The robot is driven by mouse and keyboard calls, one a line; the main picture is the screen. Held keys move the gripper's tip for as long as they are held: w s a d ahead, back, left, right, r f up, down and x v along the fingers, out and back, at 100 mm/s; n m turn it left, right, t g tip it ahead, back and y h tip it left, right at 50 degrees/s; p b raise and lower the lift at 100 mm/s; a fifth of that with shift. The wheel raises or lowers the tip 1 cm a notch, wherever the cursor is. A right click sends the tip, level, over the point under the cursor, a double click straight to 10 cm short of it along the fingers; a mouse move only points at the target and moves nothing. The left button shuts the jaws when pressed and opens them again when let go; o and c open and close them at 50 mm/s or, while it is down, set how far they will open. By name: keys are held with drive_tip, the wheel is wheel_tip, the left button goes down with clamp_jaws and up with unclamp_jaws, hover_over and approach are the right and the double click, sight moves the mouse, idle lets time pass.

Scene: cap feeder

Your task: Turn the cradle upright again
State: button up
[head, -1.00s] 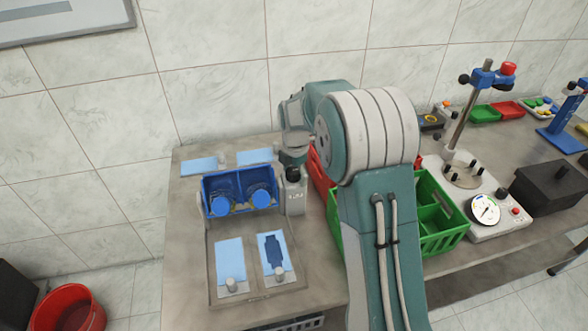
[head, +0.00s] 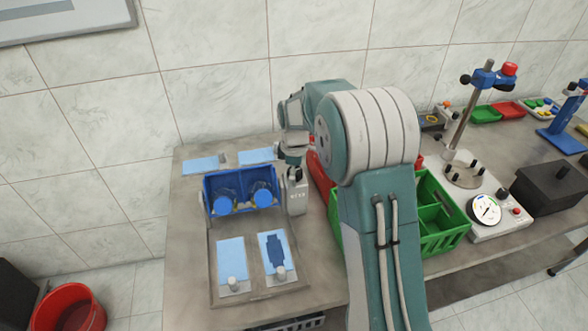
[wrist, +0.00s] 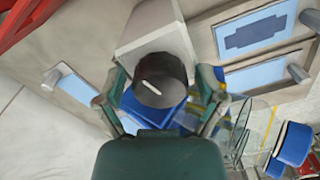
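The blue cradle (head: 240,184) sits between side supports on the bench at the left in the head view. My gripper (wrist: 162,78) has one finger on each side of the knob, with narrow gaps showing. In the head view my arm partly hides the gripper.
Light-blue pads (head: 231,259) lie on a panel before the cradle, with small posts. A green crate (head: 436,232) and a red bin (head: 318,172) stand right of the housing, partly behind my arm. A dial gauge (head: 487,210) is farther right.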

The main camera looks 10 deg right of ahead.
drive_tip(key=c, duration=1)
drive_tip(key=n, duration=0.5)
drive_tip(key=shift+s+f, duration=0.1)
drive_tip(key=n, duration=0.4)
drive_tip(key=shift+d+n, duration=0.1)
drive_tip(key=shift+n, duration=0.3)
drive_tip(key=o, duration=1.1)
drive_tip(key=shift+d+f, duration=0.1)
drive_tip(key=shift+c, duration=0.2)
drive_tip(key=shift+d, duration=0.15)
